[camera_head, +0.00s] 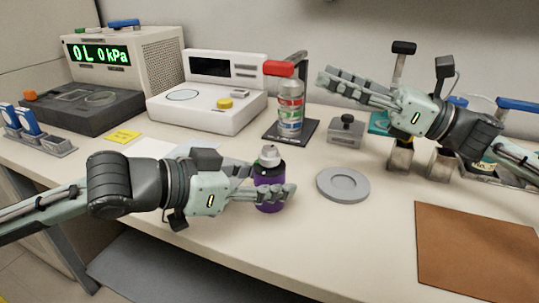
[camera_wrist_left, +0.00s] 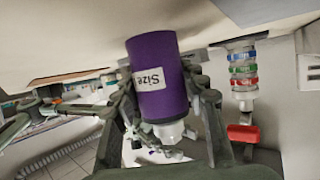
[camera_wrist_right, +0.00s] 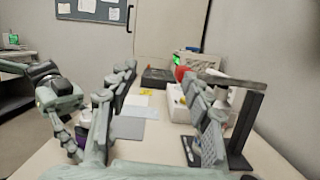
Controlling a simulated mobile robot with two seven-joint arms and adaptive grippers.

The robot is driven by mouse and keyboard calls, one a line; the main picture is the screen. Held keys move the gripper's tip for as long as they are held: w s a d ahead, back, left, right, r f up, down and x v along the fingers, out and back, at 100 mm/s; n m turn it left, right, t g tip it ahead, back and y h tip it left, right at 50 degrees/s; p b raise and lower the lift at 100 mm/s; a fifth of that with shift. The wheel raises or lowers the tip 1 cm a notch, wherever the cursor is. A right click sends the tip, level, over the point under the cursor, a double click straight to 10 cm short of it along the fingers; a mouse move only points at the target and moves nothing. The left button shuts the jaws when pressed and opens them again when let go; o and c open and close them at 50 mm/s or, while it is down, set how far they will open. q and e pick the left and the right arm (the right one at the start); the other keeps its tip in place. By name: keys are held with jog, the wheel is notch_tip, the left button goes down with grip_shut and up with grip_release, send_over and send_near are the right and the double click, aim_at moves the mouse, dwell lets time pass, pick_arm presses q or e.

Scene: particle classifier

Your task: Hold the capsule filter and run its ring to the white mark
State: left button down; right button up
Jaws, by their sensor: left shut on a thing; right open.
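The capsule filter (camera_head: 268,206) is a purple cylinder with a light grey top, standing upright at the middle of the bench. My left gripper (camera_head: 279,189) is shut around its body from the left. In the left wrist view the purple body (camera_wrist_left: 158,62) shows a white label reading "Size", and a pale fitting (camera_wrist_left: 169,132) lies between the fingers. I cannot make out the ring or a white mark on it. My right gripper (camera_head: 338,87) is open and empty, raised above the back of the bench. Its two fingers show apart in the right wrist view (camera_wrist_right: 160,85).
A grey round dish (camera_head: 343,185) lies right of the filter. Behind stands a stack of coloured rings (camera_head: 291,108) under a red-handled arm (camera_head: 279,68). A grey block (camera_head: 346,132), a white instrument (camera_head: 207,112) and a brown mat (camera_head: 477,250) are around. The front middle is clear.

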aim_at(269, 154)
jog(key=s+f+n+g, duration=0.1)
jog(key=s+f+g, duration=0.1)
jog(key=f, duration=0.1)
jog(key=s+f+n+g, duration=0.2)
jog(key=s+f, duration=0.1)
jog(key=s+f+n+g+h, duration=0.1)
jog(key=s+f+g, duration=0.1)
jog(key=s+f, duration=0.1)
jog(key=shift+s+d+f, duration=0.15)
jog(key=shift+d+f, duration=0.1)
jog(key=shift+d, duration=0.15)
jog(key=shift+s+a+f+g, duration=0.15)
jog(key=shift+a+g, duration=0.1)
jog(key=shift+g, duration=0.05)
jog(key=a, duration=0.7)
jog(key=w+a, duration=0.1)
jog(key=a, duration=0.3)
jog(key=shift+a, duration=0.2)
jog(key=shift+c, duration=0.6)
grip_shut()
